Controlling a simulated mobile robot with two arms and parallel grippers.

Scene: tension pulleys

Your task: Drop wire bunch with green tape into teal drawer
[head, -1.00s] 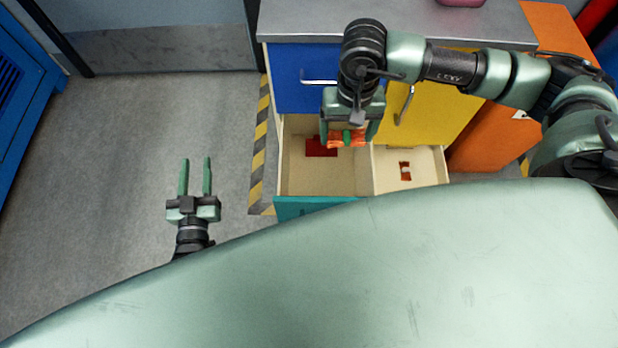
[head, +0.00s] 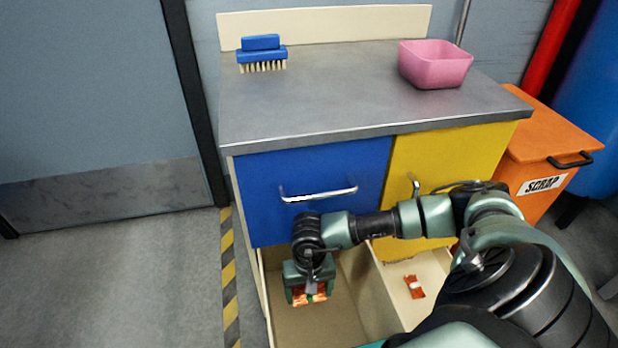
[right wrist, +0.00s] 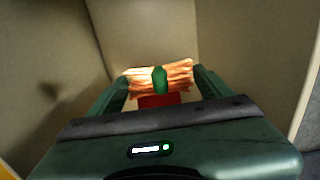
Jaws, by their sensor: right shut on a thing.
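The orange wire bunch with green tape (right wrist: 160,78) is between the fingers of my right gripper (right wrist: 160,84), which is shut on it. In the head view my right gripper (head: 308,296) points down with the bunch over the left compartment of the open teal drawer (head: 320,328). The wrist view shows the compartment's cream walls around it. The exact height above the floor is hard to tell. A red patch (right wrist: 158,101) shows beyond and below the bunch. Most of the drawer's teal front is hidden or out of frame. My left gripper is out of view.
Another small red bundle with a white band (head: 414,287) lies in the right compartment. Above are a closed blue drawer (head: 315,168) and a yellow door (head: 445,160). The worktop holds a blue brush (head: 262,55) and a pink bowl (head: 436,65). An orange scrap bin (head: 545,150) stands right.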

